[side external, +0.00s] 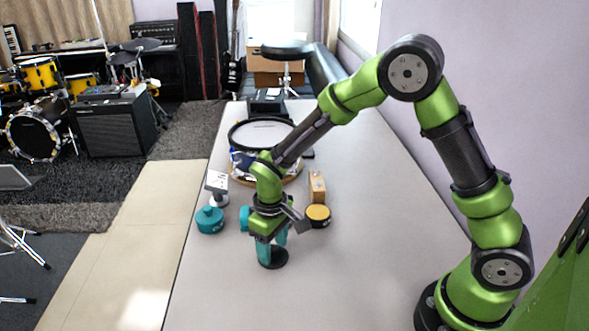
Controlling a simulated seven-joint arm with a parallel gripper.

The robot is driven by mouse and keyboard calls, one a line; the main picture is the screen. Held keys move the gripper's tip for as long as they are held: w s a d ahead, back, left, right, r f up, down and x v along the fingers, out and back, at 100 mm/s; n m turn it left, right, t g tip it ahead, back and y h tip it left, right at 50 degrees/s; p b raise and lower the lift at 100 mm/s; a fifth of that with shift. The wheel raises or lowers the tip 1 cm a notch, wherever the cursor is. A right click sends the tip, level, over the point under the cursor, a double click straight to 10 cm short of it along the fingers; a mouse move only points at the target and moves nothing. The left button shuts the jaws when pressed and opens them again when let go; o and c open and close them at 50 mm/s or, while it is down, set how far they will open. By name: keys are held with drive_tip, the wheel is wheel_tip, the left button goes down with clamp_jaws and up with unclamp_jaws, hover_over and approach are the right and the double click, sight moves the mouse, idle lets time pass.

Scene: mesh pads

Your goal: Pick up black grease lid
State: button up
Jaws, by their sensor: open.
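A flat, round black lid (280,262) lies on the pale table, directly below my gripper (271,250). My gripper points down with its teal fingers at the lid. The fingers are open, and the left one overlaps the lid in this view. I cannot tell whether the fingertips touch it. Part of the lid is hidden behind the fingers.
A teal container (210,221) stands left of my gripper, and a yellow-topped black tin (318,213) stands to its right. A wooden block (317,184) and a drum (262,134) are farther back. The table's front and right areas are clear.

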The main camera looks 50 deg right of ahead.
clamp_jaws()
drive_tip(key=shift+r, duration=0.1)
